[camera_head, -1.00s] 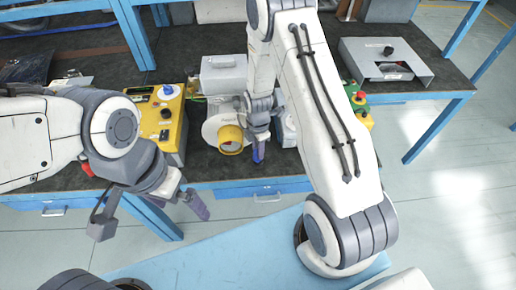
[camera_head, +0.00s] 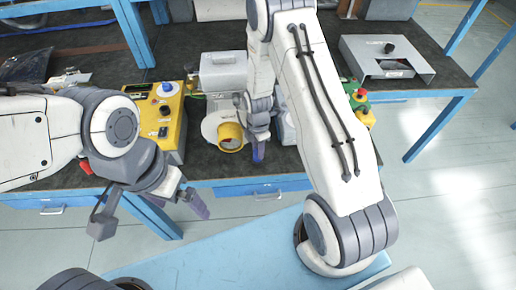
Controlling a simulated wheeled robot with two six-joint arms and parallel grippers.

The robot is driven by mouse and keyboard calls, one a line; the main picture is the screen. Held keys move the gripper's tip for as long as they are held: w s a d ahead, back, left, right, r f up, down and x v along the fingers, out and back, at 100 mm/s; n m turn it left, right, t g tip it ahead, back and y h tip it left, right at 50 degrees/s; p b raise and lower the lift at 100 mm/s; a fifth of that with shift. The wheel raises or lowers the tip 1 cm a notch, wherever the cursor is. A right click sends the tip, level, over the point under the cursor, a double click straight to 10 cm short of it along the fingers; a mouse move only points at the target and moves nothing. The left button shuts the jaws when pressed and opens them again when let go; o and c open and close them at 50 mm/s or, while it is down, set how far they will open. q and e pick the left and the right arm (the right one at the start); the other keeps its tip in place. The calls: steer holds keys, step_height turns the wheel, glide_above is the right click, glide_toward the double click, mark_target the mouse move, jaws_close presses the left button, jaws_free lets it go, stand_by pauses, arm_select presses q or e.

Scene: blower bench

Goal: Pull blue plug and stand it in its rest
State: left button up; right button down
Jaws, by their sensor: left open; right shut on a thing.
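My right gripper (camera_head: 258,152) points down at the bench, just right of the yellow ring (camera_head: 229,137) on the white blower (camera_head: 213,122). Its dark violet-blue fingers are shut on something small. The blue plug does not show apart from these fingers, so I cannot tell how it sits or whether it is free of a socket. My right arm covers the area just right of the gripper. I cannot make out the plug's rest. My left gripper (camera_head: 193,204) is open and empty, in front of the bench edge and clear of everything on it.
A yellow control box (camera_head: 157,120) with a blue knob (camera_head: 165,87) stands left of the blower. A grey case (camera_head: 222,72) is behind the blower. A grey metal box (camera_head: 386,62) and a yellow-green button unit (camera_head: 359,98) are on the right.

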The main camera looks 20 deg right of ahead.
steer(key=shift+f, duration=0.15)
steer(key=c, duration=0.5)
jaws_free()
step_height(320, 180, up, 11)
steer(key=shift+f+b, duration=0.2)
steer(key=shift+b, duration=0.5)
